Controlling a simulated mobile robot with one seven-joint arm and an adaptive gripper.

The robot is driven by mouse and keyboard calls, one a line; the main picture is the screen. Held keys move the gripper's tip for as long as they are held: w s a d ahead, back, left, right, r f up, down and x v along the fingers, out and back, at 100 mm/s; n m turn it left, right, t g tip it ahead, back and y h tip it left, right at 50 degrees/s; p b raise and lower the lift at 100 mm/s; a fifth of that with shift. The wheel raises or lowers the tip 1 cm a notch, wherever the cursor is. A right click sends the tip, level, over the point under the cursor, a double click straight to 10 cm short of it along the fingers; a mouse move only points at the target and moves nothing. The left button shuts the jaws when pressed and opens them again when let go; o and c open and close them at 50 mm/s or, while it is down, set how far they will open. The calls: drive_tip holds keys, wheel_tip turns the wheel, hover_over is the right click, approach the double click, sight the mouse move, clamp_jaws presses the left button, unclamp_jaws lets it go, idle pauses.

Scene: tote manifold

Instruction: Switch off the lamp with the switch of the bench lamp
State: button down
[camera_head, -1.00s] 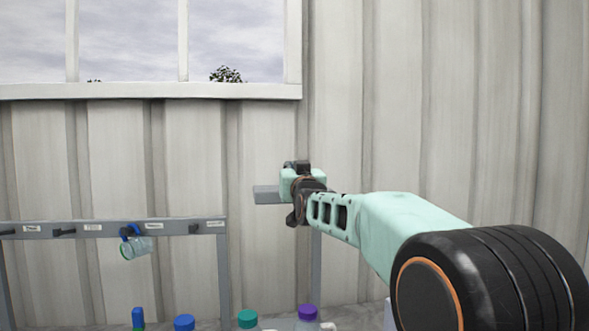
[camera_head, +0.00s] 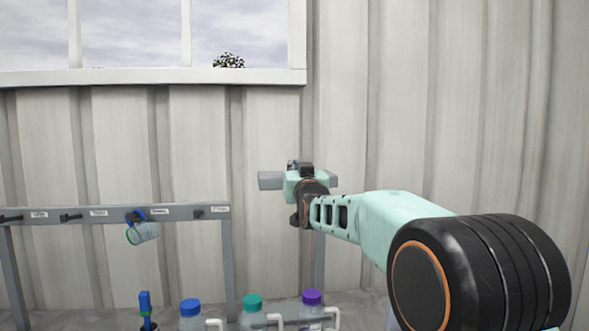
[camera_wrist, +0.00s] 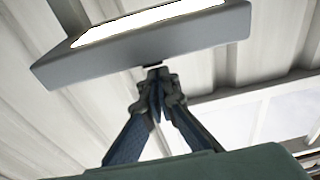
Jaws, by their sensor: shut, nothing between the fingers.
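The bench lamp's grey head (camera_head: 270,181) sits in front of the wall, on a post partly hidden by my arm. The wrist view shows the lamp head (camera_wrist: 100,68) close up, with a bright white panel (camera_wrist: 150,22) that looks lit. A small dark piece, seemingly the switch (camera_wrist: 152,65), is on the edge of the head facing me. My gripper (camera_wrist: 156,78) is shut and empty, its fingertips right at that dark piece; I cannot tell whether they touch. In the head view my wrist hides the fingers and the switch.
Bottles with blue (camera_head: 190,308), teal (camera_head: 252,302) and purple (camera_head: 312,297) caps stand below the lamp. A window (camera_head: 130,40) is upper left.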

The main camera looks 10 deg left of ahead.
drive_tip(key=shift+f+t+b, duration=0.5)
drive_tip(key=shift+f+b, duration=0.4)
drive_tip(key=shift+b, duration=1.3)
drive_tip(key=shift+r+p, duration=0.35)
drive_tip(key=shift+r, duration=0.2)
wheel_tip(320, 180, up, 4)
drive_tip(key=r+p, duration=0.1)
drive_tip(key=s+d+f+b, duration=0.2)
drive_tip(key=s+f, duration=0.4)
drive_tip(key=s, duration=0.3)
drive_tip(key=shift+d+f+b, duration=0.2)
drive_tip(key=shift+d+b, duration=0.1)
drive_tip(key=shift+b, duration=0.05)
